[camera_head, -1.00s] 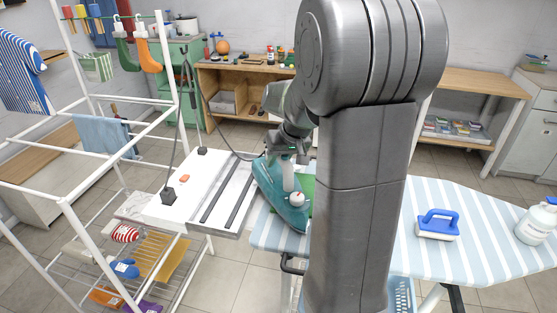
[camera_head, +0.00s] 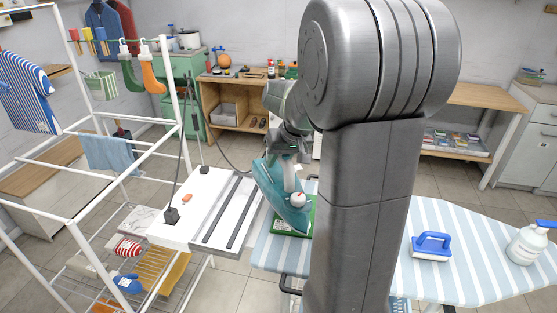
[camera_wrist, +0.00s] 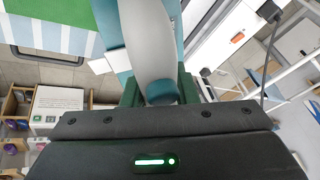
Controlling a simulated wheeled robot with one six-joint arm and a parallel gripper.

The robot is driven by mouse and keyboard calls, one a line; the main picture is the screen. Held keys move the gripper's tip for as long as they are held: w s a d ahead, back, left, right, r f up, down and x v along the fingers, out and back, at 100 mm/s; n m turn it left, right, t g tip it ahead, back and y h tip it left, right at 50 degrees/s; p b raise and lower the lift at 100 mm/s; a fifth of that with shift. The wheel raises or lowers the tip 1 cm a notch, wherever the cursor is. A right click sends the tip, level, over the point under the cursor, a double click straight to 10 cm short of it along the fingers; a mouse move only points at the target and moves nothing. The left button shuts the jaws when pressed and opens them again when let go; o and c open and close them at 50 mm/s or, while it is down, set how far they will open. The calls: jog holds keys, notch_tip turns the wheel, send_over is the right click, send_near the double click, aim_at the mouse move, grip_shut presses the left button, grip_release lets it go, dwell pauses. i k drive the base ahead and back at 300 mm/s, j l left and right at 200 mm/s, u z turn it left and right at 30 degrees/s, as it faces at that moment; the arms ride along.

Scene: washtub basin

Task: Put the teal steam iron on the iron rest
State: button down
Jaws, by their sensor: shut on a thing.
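The teal steam iron (camera_head: 289,212) hangs tilted in my gripper (camera_head: 284,160) over the left end of the ironing board. In the wrist view my gripper (camera_wrist: 160,90) is shut on the iron's pale grey handle (camera_wrist: 146,40); part of the iron's teal body (camera_wrist: 111,40) shows beyond it. The iron rest appears to be the white and grey stand with two dark strips (camera_head: 205,236), just left of the iron. Nothing lies on its strips. Whether the iron touches anything below is hard to tell.
A green pad (camera_head: 289,230) lies under the iron on the striped ironing board (camera_head: 475,270). A blue brush (camera_head: 432,244) and a white bottle (camera_head: 528,242) stand at its right. A white drying rack (camera_head: 66,218) is at left. A dark cord rises beside the stand.

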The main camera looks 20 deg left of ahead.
aim_at(236, 205)
jog(key=k+j+z, duration=0.2)
jog(key=j, duration=0.2)
jog(key=j+z, duration=0.15)
jog(key=j, duration=0.25)
jog(key=k+j+z, duration=0.2)
jog(key=j, duration=0.2)
jog(key=k+j+z, duration=0.15)
jog(key=j, duration=0.2)
jog(key=i, duration=0.05)
